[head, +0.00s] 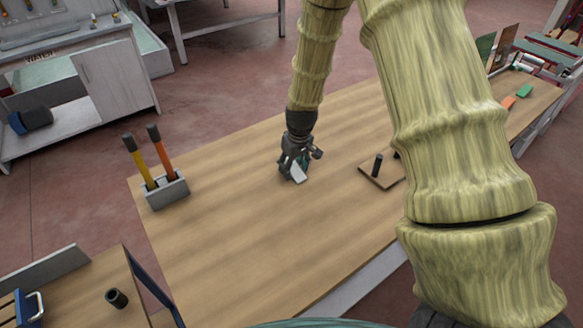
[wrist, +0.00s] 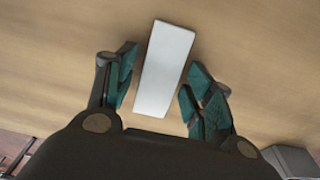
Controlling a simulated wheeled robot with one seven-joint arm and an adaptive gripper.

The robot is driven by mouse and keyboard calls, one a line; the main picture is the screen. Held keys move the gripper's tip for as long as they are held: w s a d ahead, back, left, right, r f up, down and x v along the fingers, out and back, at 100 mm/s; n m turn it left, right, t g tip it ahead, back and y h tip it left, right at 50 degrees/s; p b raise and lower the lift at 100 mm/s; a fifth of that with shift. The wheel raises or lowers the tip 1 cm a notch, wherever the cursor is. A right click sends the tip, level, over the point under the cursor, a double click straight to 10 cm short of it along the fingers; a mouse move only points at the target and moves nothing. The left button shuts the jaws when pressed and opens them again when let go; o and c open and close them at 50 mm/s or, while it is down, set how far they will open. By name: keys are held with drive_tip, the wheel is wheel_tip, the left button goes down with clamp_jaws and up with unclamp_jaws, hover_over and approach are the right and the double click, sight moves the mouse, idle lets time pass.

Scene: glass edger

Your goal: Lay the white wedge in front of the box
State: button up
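The white wedge (head: 298,173) is at the fingertips of my gripper (head: 293,168), close to the tabletop. In the wrist view the wedge (wrist: 164,70) lies between the two teal-padded fingers (wrist: 160,88). A strip of table shows between the wedge and the left finger; the right finger is very near or touching it. The fingers look open around it. The grey box (head: 167,192) stands at the left end of the table, holding a yellow-handled and an orange-handled tool. My gripper is to the right of this box, with clear tabletop between.
A small wooden board with a black peg (head: 377,165) lies right of my gripper. Orange and green pieces (head: 524,90) lie at the far right. A side bench with a black cylinder (head: 117,298) is at lower left. The tabletop (head: 235,235) before the box is bare.

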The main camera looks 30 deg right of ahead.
sight(294, 169)
drive_tip(key=c, duration=0.8)
drive_tip(key=shift+r, duration=0.2)
drive_tip(key=shift+r+b, duration=0.4)
drive_tip(key=shift+r, duration=0.15)
drive_tip(key=shift+s+r+b, duration=0.25)
drive_tip(key=shift+r+b, duration=0.05)
drive_tip(key=shift+r, duration=0.2)
drive_tip(key=shift+s+r+b, duration=0.25)
drive_tip(key=shift+r+b, duration=0.05)
drive_tip(key=shift+r, duration=0.15)
drive_tip(key=s+b, duration=0.1)
drive_tip(key=s, duration=0.4)
drive_tip(key=s+r+b, duration=0.1)
drive_tip(key=s, duration=0.4)
drive_tip(key=s+b, duration=0.1)
drive_tip(key=s, duration=0.4)
drive_tip(key=shift+a+r, duration=0.3)
